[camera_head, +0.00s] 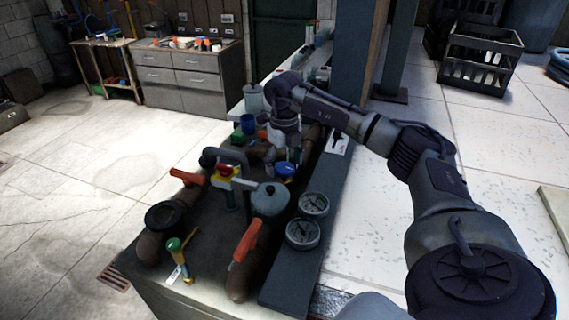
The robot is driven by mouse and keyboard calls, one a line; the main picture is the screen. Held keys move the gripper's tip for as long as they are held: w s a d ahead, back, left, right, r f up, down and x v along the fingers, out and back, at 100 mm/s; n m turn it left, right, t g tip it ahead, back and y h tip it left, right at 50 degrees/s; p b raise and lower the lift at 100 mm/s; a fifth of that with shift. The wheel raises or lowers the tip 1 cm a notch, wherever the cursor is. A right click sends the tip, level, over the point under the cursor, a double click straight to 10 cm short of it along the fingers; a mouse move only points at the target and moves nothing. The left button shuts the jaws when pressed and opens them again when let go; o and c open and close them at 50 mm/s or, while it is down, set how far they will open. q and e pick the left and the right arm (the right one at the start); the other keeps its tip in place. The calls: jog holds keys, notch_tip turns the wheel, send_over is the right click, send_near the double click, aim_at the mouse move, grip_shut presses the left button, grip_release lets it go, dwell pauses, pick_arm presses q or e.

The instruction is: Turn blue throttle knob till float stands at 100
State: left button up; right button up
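The blue throttle knob (285,170) is a small round blue cap among the pipe fittings on the bench, right of the middle pipework. My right arm comes in from the right, and my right gripper (291,155) hangs down at the blue knob, just above or against its far side. Its fingers are small and dark here, so I cannot tell contact or opening. A float and its scale cannot be made out; the gripper and fittings crowd that spot. My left gripper is not in view.
Around the knob stand a grey round-topped vessel (270,199), orange-handled valves (245,241), a red and yellow fitting (226,171) and two dial gauges (302,233). A green-handled hammer-like tool (177,252) lies at the front left. A black crate (481,58) stands far right on open tiled floor.

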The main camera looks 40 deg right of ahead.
aim_at(284, 166)
jog(key=shift+r, duration=0.1)
notch_tip(284, 166, up, 12)
dwell(0.5)
dwell(0.5)
